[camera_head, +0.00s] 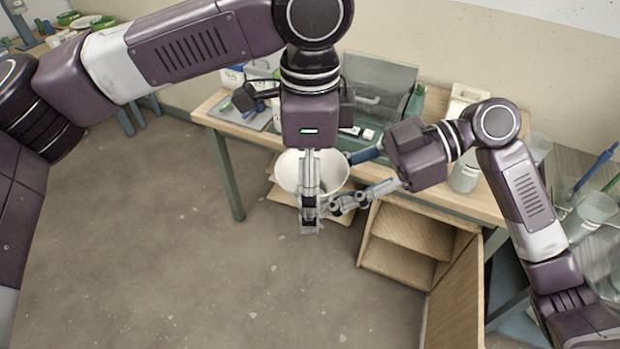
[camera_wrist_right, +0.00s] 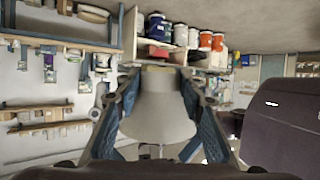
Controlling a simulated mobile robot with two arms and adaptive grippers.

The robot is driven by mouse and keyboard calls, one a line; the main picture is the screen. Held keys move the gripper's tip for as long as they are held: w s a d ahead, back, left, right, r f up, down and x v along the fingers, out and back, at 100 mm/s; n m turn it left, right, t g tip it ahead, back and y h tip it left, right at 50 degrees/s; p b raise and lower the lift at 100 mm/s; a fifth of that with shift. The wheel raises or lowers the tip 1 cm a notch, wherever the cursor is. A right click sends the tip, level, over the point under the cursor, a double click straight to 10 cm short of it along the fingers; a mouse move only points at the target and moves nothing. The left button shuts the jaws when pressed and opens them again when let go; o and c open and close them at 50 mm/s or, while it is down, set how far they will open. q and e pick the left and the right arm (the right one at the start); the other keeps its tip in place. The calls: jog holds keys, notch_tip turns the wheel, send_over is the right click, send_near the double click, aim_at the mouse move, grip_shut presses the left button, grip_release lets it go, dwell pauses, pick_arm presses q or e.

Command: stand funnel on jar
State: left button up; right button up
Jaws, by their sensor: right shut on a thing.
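A white funnel (camera_head: 290,172) is between the fingers of my right gripper (camera_head: 340,183) in the head view, off the table's front edge. In the right wrist view the funnel (camera_wrist_right: 158,108) fills the space between both fingers, its narrow end toward the top of the picture. My left gripper (camera_head: 310,222) hangs pointing down in front of the funnel and hides part of it. Its fingers are seen edge-on, so their gap does not show; contact with the funnel cannot be told. A pale jar-like vessel (camera_head: 464,178) stands on the table, right of my right wrist.
The wooden table (camera_head: 478,208) holds a clear grey bin (camera_head: 378,85), a tray (camera_head: 243,114) and small items. An open wooden shelf unit (camera_head: 410,232) stands below. Clear containers (camera_head: 595,207) stand at the right. The floor (camera_head: 150,230) at left is free.

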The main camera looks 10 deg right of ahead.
pick_arm(q)
jog(key=c, duration=1.3)
jog(key=shift+o, duration=0.2)
pick_arm(e)
jog(key=o, duration=1.2)
jog(key=shift+o, duration=0.2)
jog(key=shift+w+d+r, duration=0.1)
